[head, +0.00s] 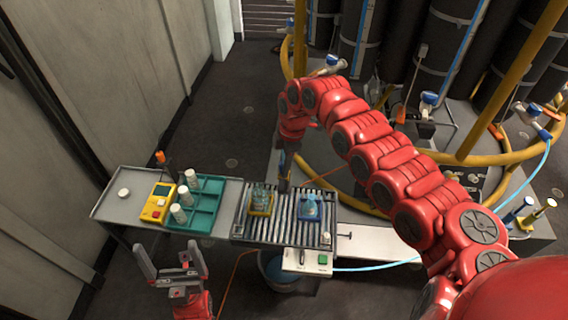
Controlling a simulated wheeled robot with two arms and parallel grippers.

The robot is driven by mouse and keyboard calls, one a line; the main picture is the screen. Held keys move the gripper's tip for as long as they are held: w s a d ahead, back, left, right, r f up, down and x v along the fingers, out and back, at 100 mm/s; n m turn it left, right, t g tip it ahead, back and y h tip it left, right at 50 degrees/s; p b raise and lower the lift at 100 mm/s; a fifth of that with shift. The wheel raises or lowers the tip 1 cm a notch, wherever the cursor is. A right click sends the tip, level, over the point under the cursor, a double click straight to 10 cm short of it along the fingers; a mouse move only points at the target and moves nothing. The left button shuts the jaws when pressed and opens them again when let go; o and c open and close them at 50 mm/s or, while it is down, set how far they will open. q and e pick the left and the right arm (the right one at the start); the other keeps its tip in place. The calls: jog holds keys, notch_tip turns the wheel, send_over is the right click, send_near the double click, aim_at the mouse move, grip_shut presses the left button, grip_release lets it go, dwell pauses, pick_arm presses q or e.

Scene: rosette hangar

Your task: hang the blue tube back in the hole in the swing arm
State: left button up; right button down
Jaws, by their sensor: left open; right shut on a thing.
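My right gripper (284,182) points down over the back edge of the roller conveyor, at the end of the red arm. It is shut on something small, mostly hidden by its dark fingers. A small bluish patch shows beside the fingers, but I cannot tell whether it is the blue tube. My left gripper (172,262) is open and empty, in front of the grey bench. I cannot make out the swing arm or its hole.
A roller conveyor (290,228) carries a yellow tray (261,212) and a blue tray (310,216), each with a clear vessel. To the left are a teal rack (206,209) with white cylinders and a yellow device (157,203). Dark columns and yellow pipes (515,80) stand behind.

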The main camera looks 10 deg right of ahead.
jog(key=shift+f, duration=0.15)
jog(key=c, duration=1.1)
grip_release()
jog(key=o, duration=0.6)
jog(key=o, duration=0.5)
jog(key=shift+r, duration=3.05)
